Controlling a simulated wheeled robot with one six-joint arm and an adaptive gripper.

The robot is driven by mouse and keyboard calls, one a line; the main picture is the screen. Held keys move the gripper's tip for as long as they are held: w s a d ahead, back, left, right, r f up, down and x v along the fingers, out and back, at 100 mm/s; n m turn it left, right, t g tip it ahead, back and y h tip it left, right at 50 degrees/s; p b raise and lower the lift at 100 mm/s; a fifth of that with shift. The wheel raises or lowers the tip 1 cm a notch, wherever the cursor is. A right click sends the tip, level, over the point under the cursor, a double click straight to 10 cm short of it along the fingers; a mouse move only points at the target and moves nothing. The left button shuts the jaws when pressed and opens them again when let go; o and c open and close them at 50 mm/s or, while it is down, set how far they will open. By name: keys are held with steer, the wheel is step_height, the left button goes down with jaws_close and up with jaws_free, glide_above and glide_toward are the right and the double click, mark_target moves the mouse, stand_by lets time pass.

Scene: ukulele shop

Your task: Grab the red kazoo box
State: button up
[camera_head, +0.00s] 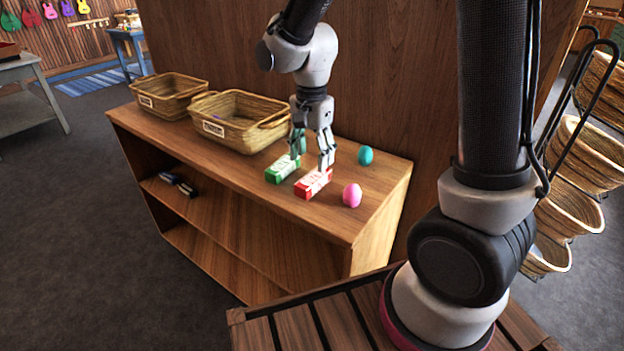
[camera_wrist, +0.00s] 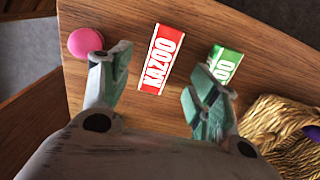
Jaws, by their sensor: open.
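The red kazoo box (camera_head: 313,184) lies on the wooden shelf top, near its front edge. In the wrist view the red box (camera_wrist: 161,60) shows its white KAZOO lettering and sits ahead of and between the two fingers. My gripper (camera_head: 312,161) is open and empty, just above the boxes, fingers pointing down. It also shows in the wrist view (camera_wrist: 158,88), with one finger toward the pink egg and the other by the green box. The green kazoo box (camera_head: 283,169) lies just left of the red one; a finger partly covers it in the wrist view (camera_wrist: 227,62).
A pink egg (camera_head: 352,195) is close to the right of the red box. A teal egg (camera_head: 365,155) stands farther back. Two wicker baskets (camera_head: 238,121) (camera_head: 168,96) stand on the left of the shelf top. A wooden wall rises behind it.

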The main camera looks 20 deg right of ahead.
mark_target(312, 178)
step_height(312, 178, down, 8)
steer(key=shift+w+d+r, duration=0.1)
steer(key=shift+w, duration=0.05)
steer(key=c, duration=0.9)
